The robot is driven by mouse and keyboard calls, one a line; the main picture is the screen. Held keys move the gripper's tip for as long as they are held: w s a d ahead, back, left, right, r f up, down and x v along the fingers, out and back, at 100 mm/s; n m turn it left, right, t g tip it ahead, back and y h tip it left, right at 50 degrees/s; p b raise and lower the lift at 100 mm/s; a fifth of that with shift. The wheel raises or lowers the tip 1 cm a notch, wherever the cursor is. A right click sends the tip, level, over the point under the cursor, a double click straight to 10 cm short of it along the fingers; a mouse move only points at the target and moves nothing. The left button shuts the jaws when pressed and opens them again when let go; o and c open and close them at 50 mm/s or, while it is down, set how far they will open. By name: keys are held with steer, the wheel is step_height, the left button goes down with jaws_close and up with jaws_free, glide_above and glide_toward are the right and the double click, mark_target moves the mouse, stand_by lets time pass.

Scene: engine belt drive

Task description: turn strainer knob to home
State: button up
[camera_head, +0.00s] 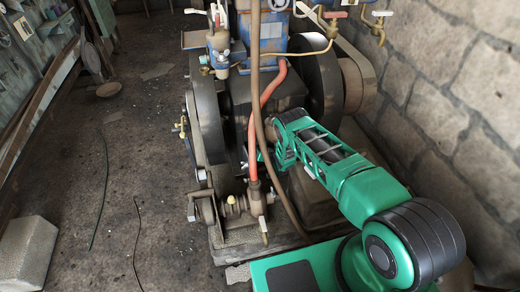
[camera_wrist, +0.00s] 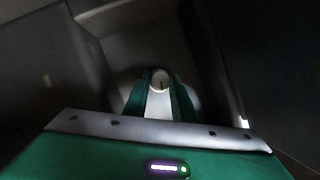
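A pale round knob (camera_wrist: 161,80) with a dark line on its face shows in the wrist view, beyond a pale strip. I take it for the strainer knob. The line stands close to upright in that view. The two green fingers of my gripper (camera_wrist: 161,91) lie on either side of the knob, with their tips close to its edges. I cannot tell whether they touch it. In the head view my green arm reaches in to the engine's lower middle, where hoses and engine parts partly hide my gripper. I cannot make out the knob there.
An orange-red hose (camera_head: 256,120) and a brown hose (camera_head: 257,80) run down close to my gripper. Large dark wheels (camera_head: 323,85) stand behind. A brass valve fitting (camera_head: 232,207) sits low in front. A stone wall (camera_head: 440,100) bounds the right; open floor (camera_head: 150,150) lies left.

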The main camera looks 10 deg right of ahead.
steer(key=shift+c, duration=1.1)
steer(key=shift+o, duration=0.2)
steer(key=shift+n+h, duration=0.7)
steer(key=shift+n, duration=0.2)
steer(key=o, duration=1)
steer(key=shift+o, duration=0.2)
steer(key=shift+a, duration=0.1)
steer(key=v, duration=1)
steer(key=shift+s+r, duration=0.25)
steer(key=shift+s, duration=0.1)
